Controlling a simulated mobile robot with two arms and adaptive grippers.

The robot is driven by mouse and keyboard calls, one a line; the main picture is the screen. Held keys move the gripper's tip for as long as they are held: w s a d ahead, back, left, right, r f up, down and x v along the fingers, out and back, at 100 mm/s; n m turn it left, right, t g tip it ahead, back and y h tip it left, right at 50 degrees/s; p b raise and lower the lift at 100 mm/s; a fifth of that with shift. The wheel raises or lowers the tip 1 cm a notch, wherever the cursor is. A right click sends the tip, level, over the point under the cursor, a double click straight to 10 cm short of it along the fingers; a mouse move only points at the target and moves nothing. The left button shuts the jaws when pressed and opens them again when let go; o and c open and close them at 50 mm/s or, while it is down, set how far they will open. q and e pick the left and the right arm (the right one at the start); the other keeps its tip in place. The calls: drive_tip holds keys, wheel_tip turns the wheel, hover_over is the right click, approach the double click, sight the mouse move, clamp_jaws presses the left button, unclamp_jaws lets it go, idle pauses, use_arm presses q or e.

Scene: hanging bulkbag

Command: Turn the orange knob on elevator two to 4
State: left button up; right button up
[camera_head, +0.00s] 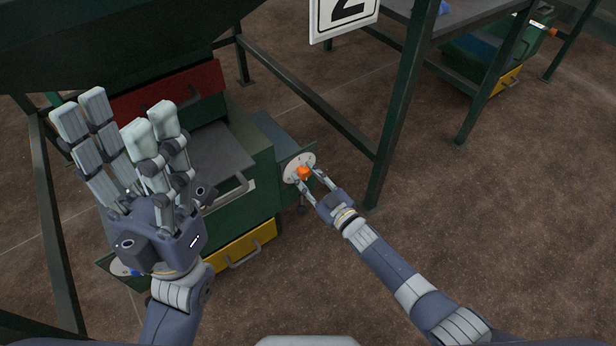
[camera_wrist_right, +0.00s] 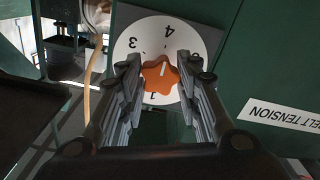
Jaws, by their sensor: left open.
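The orange knob (camera_head: 304,173) sits on a round white dial (camera_head: 291,163) on the side of the green machine under the sign with a 2 (camera_head: 345,12). In the right wrist view the knob (camera_wrist_right: 160,76) has a white mark pointing up, roughly toward the 4 on the dial (camera_wrist_right: 150,28); 3 and 1 also show, and the fingers cover other parts of the dial. My right gripper (camera_head: 311,172) is at the knob, its fingers on either side with small gaps showing in the wrist view (camera_wrist_right: 158,70). My left gripper (camera_head: 113,115) is open and empty, raised in front of the machine.
A label reading BELT TENSION (camera_wrist_right: 285,115) is beside the dial. A yellow drawer (camera_head: 240,252) and a red panel (camera_head: 170,88) are on the machine. A dark green frame post (camera_head: 398,110) stands to the right of the knob.

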drive_tip(key=o, duration=0.4)
drive_tip(key=v, duration=1.2)
drive_tip(key=shift+f, duration=0.1)
